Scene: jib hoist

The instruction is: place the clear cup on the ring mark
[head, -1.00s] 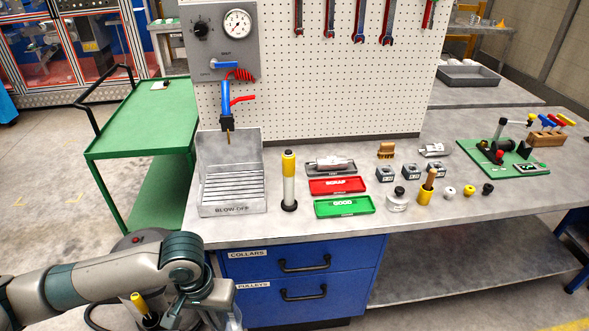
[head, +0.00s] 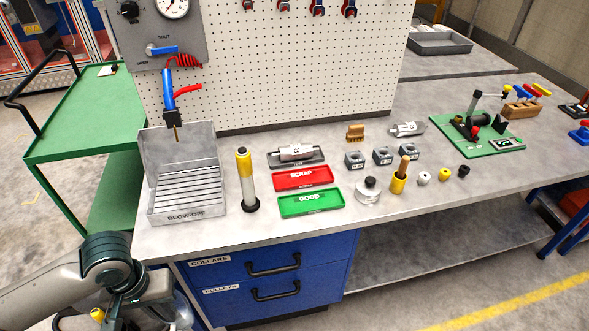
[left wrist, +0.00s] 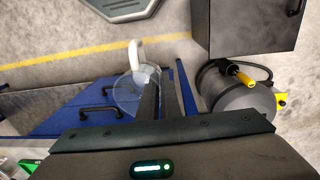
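The clear cup (left wrist: 126,92) is see-through with a pale curved handle. In the left wrist view it sits at the dark fingers of my left gripper (left wrist: 149,98), which look closed together on its wall. In the head view the cup (head: 183,312) shows faintly at the bottom edge, beside my left gripper (head: 160,310), low in front of the bench and partly cut off. I see no ring mark in either view. My right gripper is not in view.
The grey bench (head: 240,232) holds a blow-off tray (head: 186,205), a yellow-topped post (head: 247,180), a red scrap tray (head: 303,179), a green good tray (head: 311,202) and several small parts. Blue drawers (head: 270,277) are below. A green cart (head: 85,125) stands left. The bench's front right is clear.

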